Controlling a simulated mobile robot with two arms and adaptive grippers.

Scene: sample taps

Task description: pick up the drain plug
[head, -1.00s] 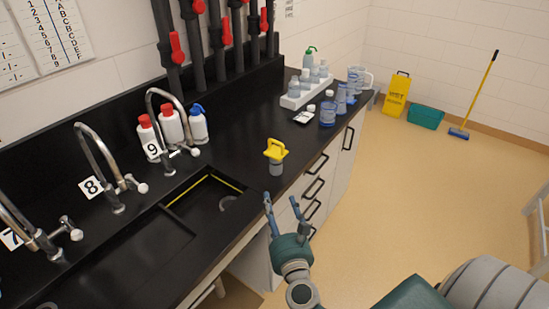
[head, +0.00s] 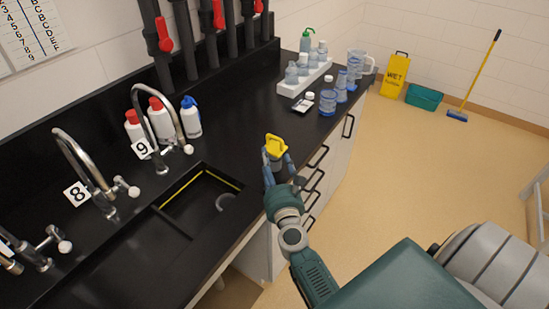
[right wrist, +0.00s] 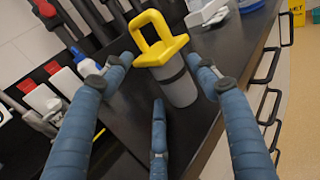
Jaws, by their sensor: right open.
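The drain plug (head: 274,147) has a yellow loop handle on top of a grey cylindrical body. It stands upright on the black counter near its front edge, to the right of the sink. In the right wrist view the drain plug (right wrist: 176,72) is large, just beyond the fingers. My right gripper (head: 277,168) is at the plug on its near side, partly hiding the grey body in the head view. Its fingers (right wrist: 160,90) are spread open, one to each side of the plug and one low in the middle. My left gripper is not in view.
The sink basin (head: 200,200) is left of the plug. Numbered taps and red-capped bottles (head: 160,118) stand behind it. A white rack (head: 304,84) of bottles, beakers and a small scale (head: 302,106) stand further along the counter. Drawer handles (head: 318,157) stick out below the front edge.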

